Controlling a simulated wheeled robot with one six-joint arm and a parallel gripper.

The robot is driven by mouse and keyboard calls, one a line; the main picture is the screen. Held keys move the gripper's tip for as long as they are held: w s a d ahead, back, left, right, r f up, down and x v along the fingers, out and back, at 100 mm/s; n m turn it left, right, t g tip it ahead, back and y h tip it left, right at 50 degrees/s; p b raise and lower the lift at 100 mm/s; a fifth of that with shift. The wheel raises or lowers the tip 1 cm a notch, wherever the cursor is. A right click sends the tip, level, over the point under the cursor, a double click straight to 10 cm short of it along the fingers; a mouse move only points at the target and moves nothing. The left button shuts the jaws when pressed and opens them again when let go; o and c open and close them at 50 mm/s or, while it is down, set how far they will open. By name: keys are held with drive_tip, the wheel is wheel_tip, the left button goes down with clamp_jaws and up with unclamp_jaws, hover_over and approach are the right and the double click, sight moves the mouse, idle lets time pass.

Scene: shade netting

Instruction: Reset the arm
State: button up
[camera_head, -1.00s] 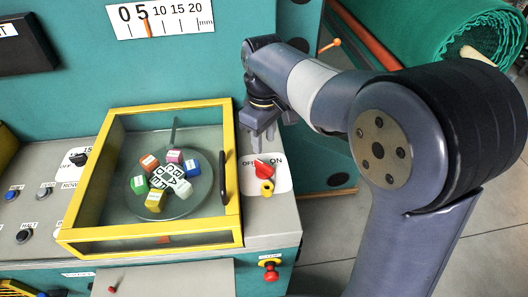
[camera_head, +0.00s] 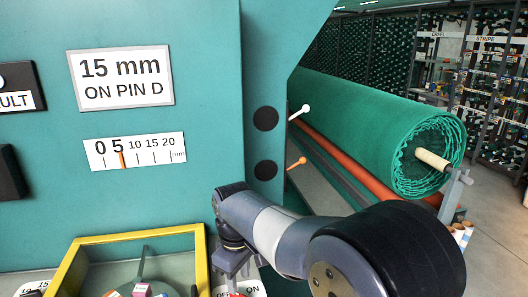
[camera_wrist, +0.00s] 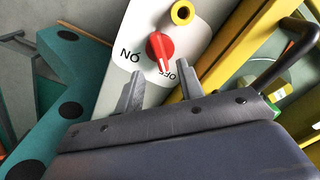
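My arm (camera_head: 285,232) reaches in from the lower right in the head view. My gripper (camera_head: 238,268) hangs in front of the teal machine, above the OFF/ON plate. In the wrist view my gripper (camera_wrist: 161,80) has its two fingers apart with nothing between them. The fingers appear apart from the knob. In the head view the knob is mostly cut off by the lower edge.
A yellow-framed case (camera_head: 130,239) stands left of my gripper; its frame and black handle (camera_wrist: 287,62) are close by in the wrist view. White (camera_head: 300,112) and orange (camera_head: 297,163) pins stick out at the machine's right side. A green net roll (camera_head: 385,130) lies behind.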

sight(240, 296)
wheel_tip(240, 296, down, 6)
drive_tip(key=shift+r, duration=0.15)
drive_tip(key=shift+r, duration=0.1)
idle(0.5)
wheel_tip(240, 296, up, 11)
wheel_tip(240, 296, down, 11)
drive_tip(key=shift+r+p, duration=0.15)
drive_tip(key=shift+p, duration=0.15)
drive_tip(key=shift+f, duration=0.25)
drive_tip(key=m, duration=0.5)
drive_tip(key=shift+m, duration=2.3)
drive_tip(key=shift+r, duration=0.1)
